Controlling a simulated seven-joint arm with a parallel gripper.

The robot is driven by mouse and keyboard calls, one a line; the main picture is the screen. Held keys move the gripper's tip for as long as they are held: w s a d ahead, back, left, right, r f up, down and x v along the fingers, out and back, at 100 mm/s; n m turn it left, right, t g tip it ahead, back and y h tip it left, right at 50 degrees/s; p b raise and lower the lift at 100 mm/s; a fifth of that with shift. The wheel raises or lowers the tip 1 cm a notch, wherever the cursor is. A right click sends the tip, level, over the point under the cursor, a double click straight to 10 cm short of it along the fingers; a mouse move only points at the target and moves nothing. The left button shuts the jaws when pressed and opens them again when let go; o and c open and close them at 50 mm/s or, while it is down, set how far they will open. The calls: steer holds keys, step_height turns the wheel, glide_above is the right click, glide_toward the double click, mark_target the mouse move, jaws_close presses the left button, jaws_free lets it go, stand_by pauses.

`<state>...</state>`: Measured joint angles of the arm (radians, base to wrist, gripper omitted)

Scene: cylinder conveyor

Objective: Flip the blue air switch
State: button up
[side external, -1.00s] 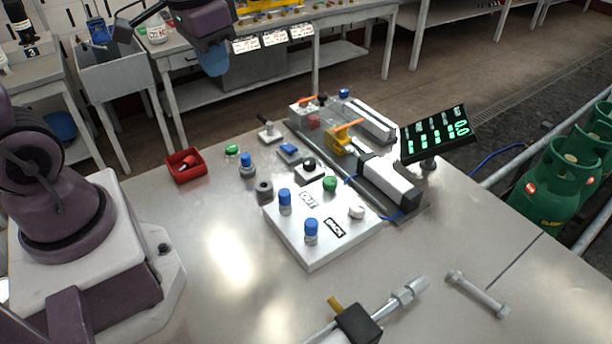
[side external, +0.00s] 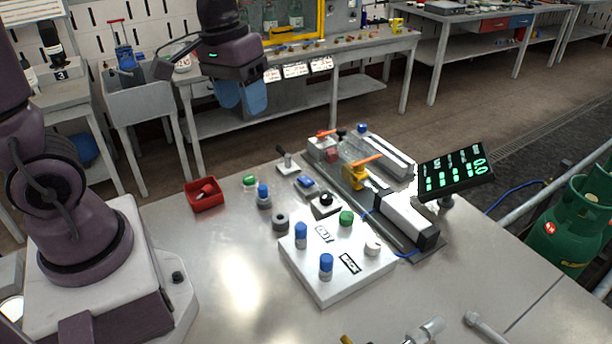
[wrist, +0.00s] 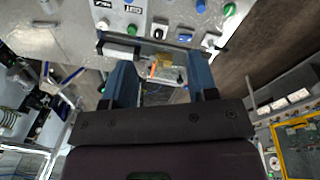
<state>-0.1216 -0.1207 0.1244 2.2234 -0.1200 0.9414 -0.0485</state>
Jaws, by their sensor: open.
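A small blue switch (side external: 306,183) sits on a grey base on the metal table, between a lever switch (side external: 286,161) and a black-knobbed block (side external: 325,202). I take it as the blue air switch; the blue piece also shows in the wrist view (wrist: 184,37), above the right finger. My gripper (side external: 243,97) has blue fingers and hangs high, behind and above the table's far edge, well apart from the switch. In the wrist view its two fingers (wrist: 161,82) stand wide apart with nothing held between them.
A white block (side external: 335,268) carries blue, green and white pieces. A conveyor unit with a yellow clamp (side external: 354,177) and a display (side external: 456,172) stands right of the switches. A red bin (side external: 205,196) is at left. Clear table lies in front of the bin.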

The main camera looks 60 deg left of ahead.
steer(key=w+a+f+n+g+h, duration=0.1)
steer(key=w+a+f+n+g, duration=0.1)
steer(key=w+a+f+n, duration=0.4)
steer(key=n+h, duration=0.3)
steer(key=n, duration=0.5)
glide_toward(306, 179)
steer(key=shift+t+y, duration=0.3)
steer(key=x, duration=0.8)
steer(key=shift+s+d+f, duration=0.15)
steer(key=shift+s+d, duration=0.15)
steer(key=shift+d, duration=0.1)
steer(key=shift+c, duration=0.2)
